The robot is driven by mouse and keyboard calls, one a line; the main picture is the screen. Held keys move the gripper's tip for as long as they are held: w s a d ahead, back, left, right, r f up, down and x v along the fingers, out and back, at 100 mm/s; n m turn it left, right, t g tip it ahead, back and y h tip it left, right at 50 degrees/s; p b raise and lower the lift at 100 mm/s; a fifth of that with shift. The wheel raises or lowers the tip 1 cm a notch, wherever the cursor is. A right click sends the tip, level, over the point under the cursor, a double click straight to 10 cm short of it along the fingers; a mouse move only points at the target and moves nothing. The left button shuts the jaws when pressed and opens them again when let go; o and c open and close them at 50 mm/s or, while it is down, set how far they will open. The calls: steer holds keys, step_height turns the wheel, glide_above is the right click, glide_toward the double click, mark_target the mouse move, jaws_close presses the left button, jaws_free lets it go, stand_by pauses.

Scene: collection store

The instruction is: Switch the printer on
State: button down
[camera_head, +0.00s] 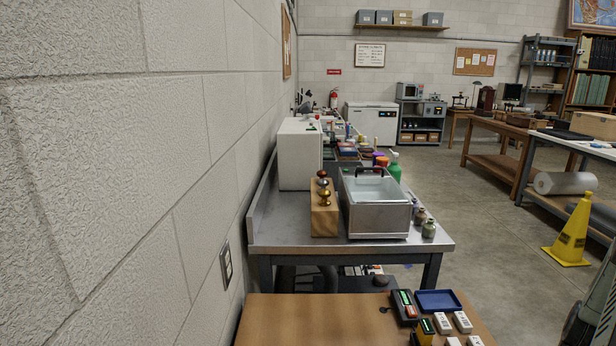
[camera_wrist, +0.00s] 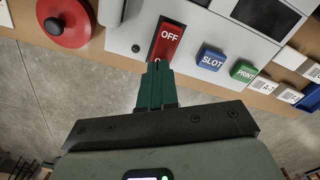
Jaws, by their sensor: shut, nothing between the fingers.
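The printer (camera_wrist: 130,40), a light grey case, fills the upper middle of the wrist view. My gripper (camera_wrist: 158,66) is shut and empty. Its green fingertips are at the lower end of the red switch and overlap it in view; I cannot tell whether they touch it. I cannot make out the printer or my gripper in the head view.
A red round object (camera_wrist: 67,22) with a dark knob stands left of the printer. White labelled pieces (camera_wrist: 290,92) lie to the right. In the head view, a wooden table (camera_head: 300,320) holds small devices and a blue tray (camera_head: 438,301); its left part is clear.

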steer(key=shift+f, duration=0.85)
stand_by(0.3)
steer(key=shift+r, duration=3.55)
